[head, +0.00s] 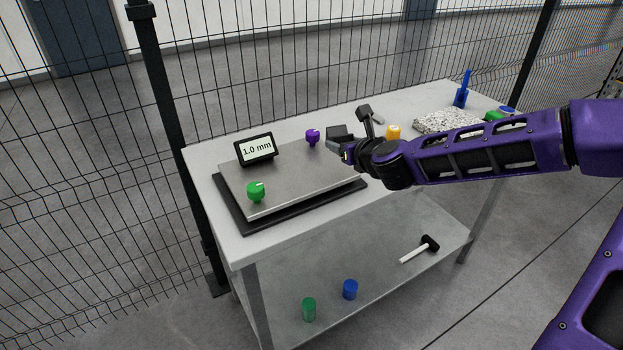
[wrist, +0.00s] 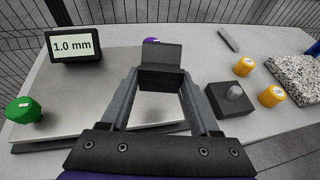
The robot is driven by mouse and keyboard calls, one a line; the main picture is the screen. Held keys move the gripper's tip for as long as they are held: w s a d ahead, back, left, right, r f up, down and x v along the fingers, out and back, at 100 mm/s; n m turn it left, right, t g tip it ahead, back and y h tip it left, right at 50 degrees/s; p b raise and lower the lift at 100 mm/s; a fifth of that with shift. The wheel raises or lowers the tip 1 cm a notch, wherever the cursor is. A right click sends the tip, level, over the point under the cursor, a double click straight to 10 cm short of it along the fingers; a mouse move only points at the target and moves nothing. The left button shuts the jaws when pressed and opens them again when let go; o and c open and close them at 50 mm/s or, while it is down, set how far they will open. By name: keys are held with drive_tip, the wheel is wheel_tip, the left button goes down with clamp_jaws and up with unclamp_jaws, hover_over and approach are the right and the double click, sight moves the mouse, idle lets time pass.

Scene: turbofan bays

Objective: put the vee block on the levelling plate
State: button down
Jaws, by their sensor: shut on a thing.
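A dark grey vee block (head: 338,132) is held at the end of my gripper (head: 346,152). In the wrist view the block (wrist: 162,58) sits between the tips of the two fingers (wrist: 160,80), which are shut on it. The levelling plate (head: 290,178) is a flat steel plate on a black base, with a green knob (head: 256,190), a purple knob (head: 312,136) and a display (head: 256,149) reading 1.0 mm. My gripper is at the plate's right side, and bare plate shows between the fingers. The exact gap under the block cannot be told.
Right of the fingers are a dark square piece with a rounded top (wrist: 231,97), orange cylinders (wrist: 272,95), a grey bar (wrist: 228,40) and a speckled slab (wrist: 292,76). Wire fencing (head: 80,120) stands behind the table.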

drive_tip(key=a+r+n+g+y, duration=0.1)
drive_tip(key=a+n+y, duration=0.15)
drive_tip(key=a, duration=0.35)
drive_tip(key=b, duration=0.2)
hover_over(319, 182)
wheel_tip(319, 182, down, 4)
drive_tip(key=shift+a+f, duration=0.1)
drive_tip(key=shift+f, duration=0.1)
drive_tip(key=shift+w+f+b, duration=0.1)
drive_tip(key=shift+f+b, duration=0.2)
drive_tip(key=shift+f, duration=2.1)
drive_tip(key=shift+f, duration=0.2)
drive_tip(key=shift+c, duration=0.6)
unclamp_jaws()
drive_tip(key=shift+r, duration=0.1)
drive_tip(key=shift+r, duration=0.1)
drive_tip(key=p+v, duration=0.1)
drive_tip(key=v, duration=1.1)
drive_tip(key=shift+p, duration=0.3)
